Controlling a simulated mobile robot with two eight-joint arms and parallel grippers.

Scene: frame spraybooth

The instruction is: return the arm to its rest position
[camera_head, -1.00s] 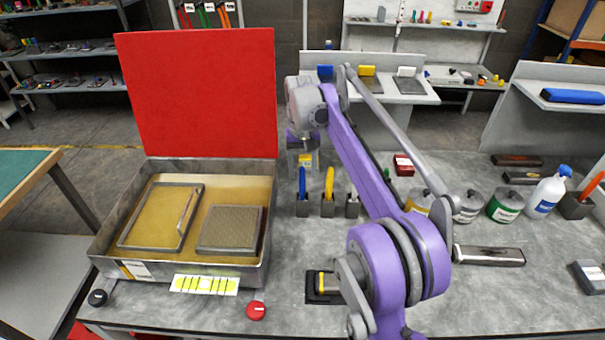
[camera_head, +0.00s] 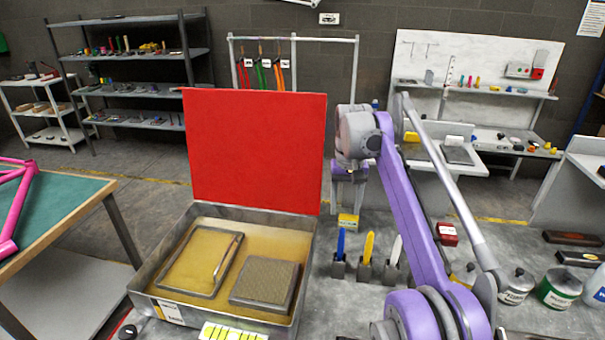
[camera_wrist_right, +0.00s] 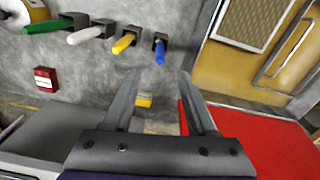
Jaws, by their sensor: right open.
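My right arm (camera_head: 415,200) is purple and grey and reaches from the lower right up over the bench. Its gripper (camera_head: 349,200) hangs at the arm's far end, pointing down, beside the raised red lid. My left gripper is not in view.
The metal tray (camera_head: 310,250) with its raised red lid (camera_head: 258,150) stands left of the arm. Blue, yellow and white handled tools (camera_head: 367,250) stand in holders near the gripper. A red box (camera_head: 447,233) and several cans (camera_head: 558,288) lie right. A green-topped table (camera_head: 70,210) stands left.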

